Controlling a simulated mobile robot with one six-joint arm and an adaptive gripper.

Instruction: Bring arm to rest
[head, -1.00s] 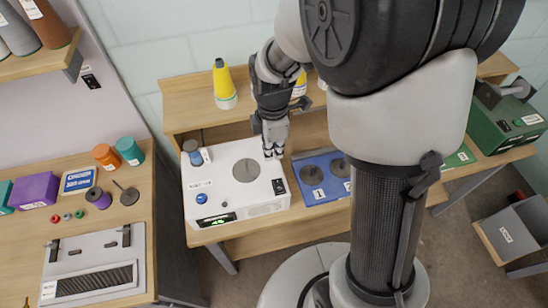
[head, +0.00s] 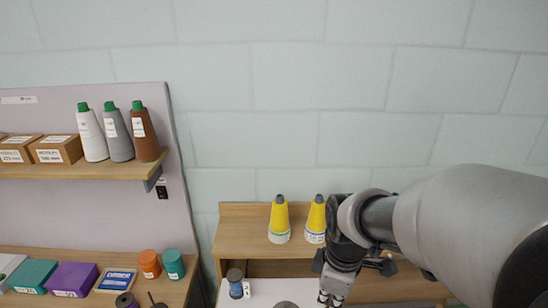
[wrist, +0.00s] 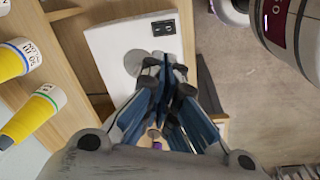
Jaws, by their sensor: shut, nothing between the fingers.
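My gripper (head: 329,300) is at the bottom of the head view, in front of the wooden shelf unit and over the white machine (head: 262,292). Its fingertips are near the picture's lower edge. In the wrist view my gripper (wrist: 172,75) shows its fingers together with nothing held. The white machine (wrist: 110,45) with its grey round plate (wrist: 137,62) lies beyond the fingers there. The gripper appears apart from the machine, though the gap is hard to judge. My arm covers the right side of the head view.
Two yellow cones, one left (head: 279,220) and one right (head: 316,220), stand on the wooden shelf (head: 240,237) close to my wrist. A blue-grey spool (head: 235,283) stands left of the gripper. Thread cones and boxes fill the wall shelf (head: 75,171). Open floor (wrist: 240,100) shows in the wrist view.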

